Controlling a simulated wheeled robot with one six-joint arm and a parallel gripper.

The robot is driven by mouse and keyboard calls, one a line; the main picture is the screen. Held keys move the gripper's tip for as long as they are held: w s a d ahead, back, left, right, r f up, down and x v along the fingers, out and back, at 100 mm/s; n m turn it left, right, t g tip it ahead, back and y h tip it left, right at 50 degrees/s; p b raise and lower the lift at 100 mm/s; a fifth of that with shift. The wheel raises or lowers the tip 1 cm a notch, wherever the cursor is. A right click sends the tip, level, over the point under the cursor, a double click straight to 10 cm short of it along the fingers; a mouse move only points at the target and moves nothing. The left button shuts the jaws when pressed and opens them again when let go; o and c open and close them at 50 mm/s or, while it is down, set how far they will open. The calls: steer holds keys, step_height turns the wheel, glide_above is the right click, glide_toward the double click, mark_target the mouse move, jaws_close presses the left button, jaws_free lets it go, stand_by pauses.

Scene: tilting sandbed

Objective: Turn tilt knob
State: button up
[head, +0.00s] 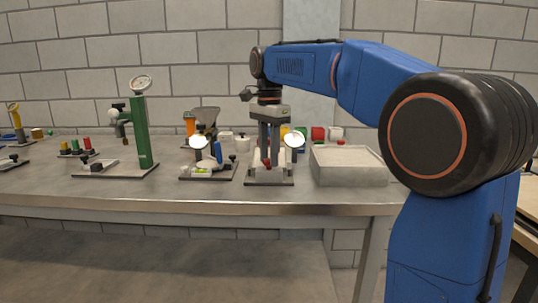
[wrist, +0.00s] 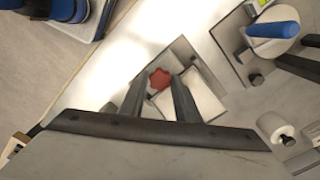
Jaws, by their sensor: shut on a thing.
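A red star-shaped knob (wrist: 159,79) shows in the wrist view between my fingertips, above a grey plate with pale blocks. It also shows small in the head view, low between my fingers (head: 266,163). My gripper (head: 268,158) points down over a small stand on a dark base (head: 269,183) and is shut on the red knob. My gripper in the wrist view (wrist: 159,86) has one finger on each side of the knob. The head view partly hides the stand behind my fingers.
A pale box (head: 350,178) stands close on the right. A stand with a blue handle (head: 218,152) is close on the left, and a green press (head: 140,135) is farther left. Several small containers stand behind. The front bench edge (head: 200,208) is clear.

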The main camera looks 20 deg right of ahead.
steer(key=shift+m, duration=0.3)
steer(key=o, duration=1)
steer(key=shift+o, duration=0.2)
steer(key=shift+r, duration=0.15)
